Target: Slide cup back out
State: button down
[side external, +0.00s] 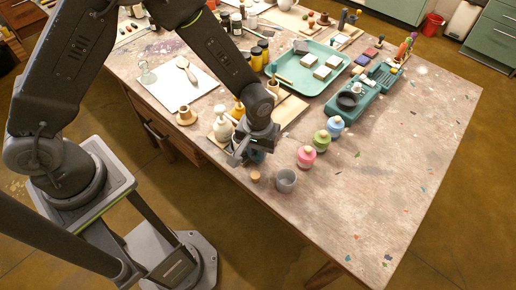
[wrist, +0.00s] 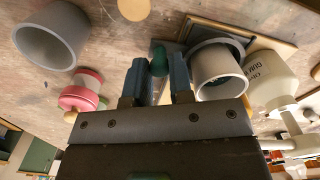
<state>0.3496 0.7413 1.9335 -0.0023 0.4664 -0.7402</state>
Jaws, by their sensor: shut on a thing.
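My gripper (wrist: 155,82) is low over the table's near edge, its two fingers closed around a narrow dark green piece (wrist: 158,60). What this piece belongs to is partly hidden by the fingers. A pale grey cup (wrist: 218,72), its mouth facing the camera, is just right of the fingers in the wrist view, with a dark rounded shape behind it. A second grey cup (side external: 286,180) stands upright and apart on the table, right of my gripper in the side view; the wrist view shows it at upper left (wrist: 50,36).
A cork-coloured stopper (side external: 255,176) is close to the second cup. Pink (side external: 306,157), green (side external: 321,141) and blue (side external: 336,126) pots stand in a row. A white pump bottle (side external: 222,124) is close to my gripper. The table's right front is mostly clear.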

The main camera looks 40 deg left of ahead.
jog(key=w, duration=0.9)
jog(key=shift+w, duration=0.2)
jog(key=c, duration=1.3)
grip_release()
notch_tip(320, 180, up, 14)
jog(key=shift+f, duration=0.1)
